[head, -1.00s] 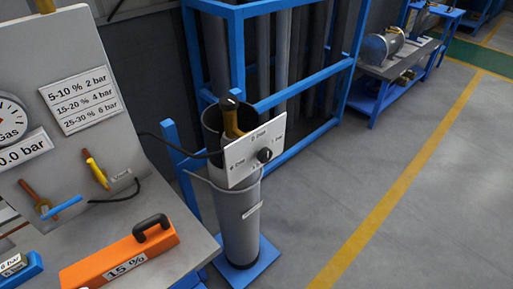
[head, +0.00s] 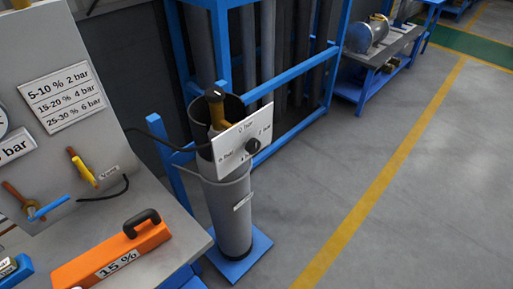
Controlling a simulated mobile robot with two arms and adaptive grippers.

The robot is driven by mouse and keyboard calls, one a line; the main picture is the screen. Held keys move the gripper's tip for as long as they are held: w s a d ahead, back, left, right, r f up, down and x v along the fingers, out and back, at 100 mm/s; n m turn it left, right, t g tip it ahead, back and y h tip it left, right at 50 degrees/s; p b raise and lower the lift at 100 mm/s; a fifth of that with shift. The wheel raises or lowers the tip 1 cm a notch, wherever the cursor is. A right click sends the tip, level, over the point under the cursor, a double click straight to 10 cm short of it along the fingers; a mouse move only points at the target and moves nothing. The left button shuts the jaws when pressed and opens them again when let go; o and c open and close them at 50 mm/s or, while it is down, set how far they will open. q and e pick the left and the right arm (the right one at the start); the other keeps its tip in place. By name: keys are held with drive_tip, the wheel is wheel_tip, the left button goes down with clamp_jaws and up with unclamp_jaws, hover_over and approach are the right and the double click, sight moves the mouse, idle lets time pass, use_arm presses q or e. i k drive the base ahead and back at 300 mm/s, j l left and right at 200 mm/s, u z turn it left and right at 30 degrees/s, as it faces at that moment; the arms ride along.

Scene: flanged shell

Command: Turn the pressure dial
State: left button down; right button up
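The pressure dial is a round black knob (head: 252,146) on a white plate (head: 226,150) at the upper middle of the head view. The plate carries bar labels around the knob: "0 bar" at the top, "2 bar" at the right, others too small to read surely. The plate sits in front of a grey cylinder (head: 230,215) with a brass-coloured valve (head: 216,108) at its top. I cannot tell which label the knob points to. Neither gripper is in view.
A grey bench at left holds an orange block (head: 112,255) marked "15 %". A panel above it bears a pressure chart (head: 62,102) and hung tools. The cylinder stands on a blue base (head: 240,260). Blue racks stand behind. Open grey floor (head: 400,220) lies to the right.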

sight(252, 145)
drive_tip(key=k+j+u, duration=0.15)
drive_tip(key=k+u, duration=0.15)
drive_tip(key=u, duration=0.15)
drive_tip(key=k+j+u, duration=0.25)
drive_tip(key=u, duration=0.25)
